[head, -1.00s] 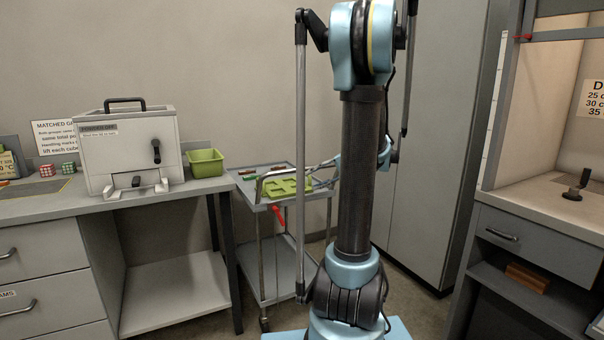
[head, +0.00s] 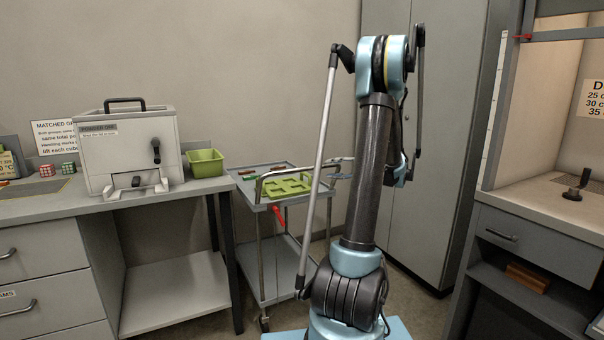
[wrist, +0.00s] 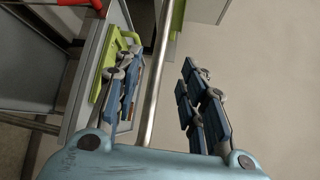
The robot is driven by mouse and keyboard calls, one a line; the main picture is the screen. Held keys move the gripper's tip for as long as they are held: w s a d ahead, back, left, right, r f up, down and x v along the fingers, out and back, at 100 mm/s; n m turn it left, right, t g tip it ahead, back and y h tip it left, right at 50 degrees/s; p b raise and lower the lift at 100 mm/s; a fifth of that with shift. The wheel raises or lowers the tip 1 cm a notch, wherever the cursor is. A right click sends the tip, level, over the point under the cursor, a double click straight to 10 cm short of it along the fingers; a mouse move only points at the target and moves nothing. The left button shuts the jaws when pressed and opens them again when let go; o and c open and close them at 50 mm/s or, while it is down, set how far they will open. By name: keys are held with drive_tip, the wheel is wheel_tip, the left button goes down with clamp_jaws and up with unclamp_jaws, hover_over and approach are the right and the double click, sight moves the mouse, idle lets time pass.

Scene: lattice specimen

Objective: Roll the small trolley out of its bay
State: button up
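The small trolley (head: 270,207) is a grey two-shelf cart on castors, standing beside the left bench in the head view. Its curved metal handle (head: 262,183) rises at the near side of the top tray. In the wrist view the handle bar (wrist: 154,85) runs between the two blue-padded fingers of my gripper (wrist: 160,72). The fingers are open, with a visible gap on each side of the bar. In the head view my gripper is small and partly hidden near the handle's right end. A red lever (head: 279,215) hangs under the top tray.
A green slotted block (head: 288,187) lies on the trolley's top tray. The bench (head: 120,203) with a grey box (head: 128,155) and green bin (head: 205,162) stands left. A tall cabinet (head: 440,130) stands behind right. Some floor (head: 415,305) shows clear right of my base.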

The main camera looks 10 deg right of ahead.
sight(306, 170)
drive_tip(key=x, duration=1.3)
drive_tip(key=shift+w+a, duration=0.1)
drive_tip(key=shift+a, duration=0.05)
clamp_jaws()
